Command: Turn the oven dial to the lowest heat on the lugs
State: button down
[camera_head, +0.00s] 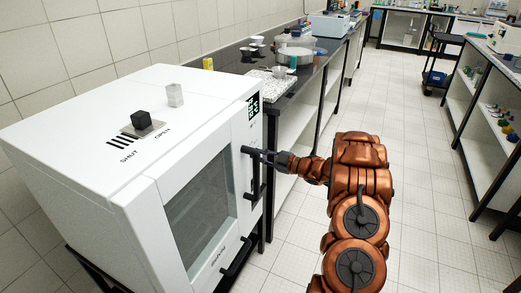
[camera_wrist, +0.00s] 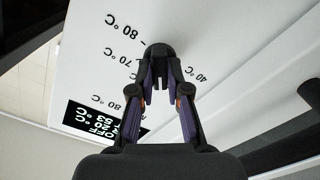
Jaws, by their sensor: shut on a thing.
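The white oven (camera_head: 150,170) stands at the left in the head view, with its front facing right. My gripper (camera_head: 256,152) reaches its front from the right, just below the display. In the wrist view my gripper (camera_wrist: 160,80) is shut on the black oven dial (camera_wrist: 158,50). Heat marks in °C stand around the dial upside down, with a 40 °C mark (camera_wrist: 202,74) on its right and higher values on its left and above. The fingers hide part of the dial.
A dark display (camera_wrist: 100,120) shows OFF and numbers. A black door handle (camera_head: 257,185) lies just below my gripper. A black slider (camera_head: 141,122) and a pale block (camera_head: 174,95) are on the oven top.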

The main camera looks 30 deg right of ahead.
jog(key=shift+d+m+p, duration=0.1)
jog(key=shift+m+p, duration=2.35)
jog(key=shift+m, duration=1.15)
jog(key=c, duration=1.1)
grip_release()
jog(key=shift+c, duration=0.2)
jog(key=v, duration=1.2)
jog(key=shift+w, duration=0.1)
